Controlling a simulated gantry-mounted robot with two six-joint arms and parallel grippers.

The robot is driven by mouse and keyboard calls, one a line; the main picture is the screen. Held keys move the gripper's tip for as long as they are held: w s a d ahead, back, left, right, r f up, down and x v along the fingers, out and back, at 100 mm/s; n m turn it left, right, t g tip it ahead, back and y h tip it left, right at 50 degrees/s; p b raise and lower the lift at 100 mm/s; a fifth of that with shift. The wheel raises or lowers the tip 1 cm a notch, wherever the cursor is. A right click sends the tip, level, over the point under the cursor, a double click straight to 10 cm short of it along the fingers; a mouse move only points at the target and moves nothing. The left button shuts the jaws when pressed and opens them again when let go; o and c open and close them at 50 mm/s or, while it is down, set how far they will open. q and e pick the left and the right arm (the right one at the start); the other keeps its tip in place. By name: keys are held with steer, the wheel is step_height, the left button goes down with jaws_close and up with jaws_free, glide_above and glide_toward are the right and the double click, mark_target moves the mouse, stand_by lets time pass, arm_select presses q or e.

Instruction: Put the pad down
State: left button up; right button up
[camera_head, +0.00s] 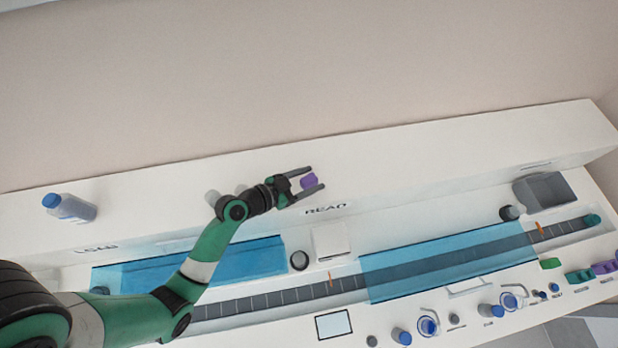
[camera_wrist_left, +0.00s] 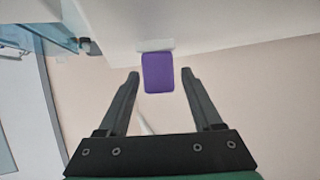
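A purple pad (camera_head: 309,181) is at the front face of the white machine, just above the "READ" lettering. My left gripper (camera_head: 316,178) is open, with its fingers on either side of the pad. In the left wrist view the purple pad (camera_wrist_left: 158,73) sits between the two fingertips (camera_wrist_left: 160,74), with a clear gap on each side. A pale strip (camera_wrist_left: 155,45) shows at the pad's far edge; whether the pad rests on it I cannot tell. My right gripper is not in view.
A white machine (camera_head: 460,150) spans the scene, with a dark track under blue covers (camera_head: 450,262). A blue-capped bottle (camera_head: 70,207) is on the left. Green pads (camera_head: 551,263) and a purple piece (camera_head: 603,267) are at the right. Several blue-capped tubes and a small screen (camera_head: 333,324) line the front.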

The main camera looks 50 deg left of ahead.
mark_target(305, 180)
arm_select(q)
steer(key=shift+r, duration=0.25)
steer(key=v, duration=0.7)
steer(key=shift+a+f+p, duration=0.15)
steer(key=shift+p, duration=0.2)
steer(key=p+v, duration=0.4)
steer(key=p, duration=0.1)
steer(key=shift+s+r, duration=0.1)
steer(key=shift+r, duration=0.35)
steer(key=shift+s+p, duration=0.2)
steer(key=shift+p, duration=0.1)
steer(key=shift+s+f, duration=0.15)
steer(key=shift+s, duration=0.05)
steer(key=shift+w, duration=0.1)
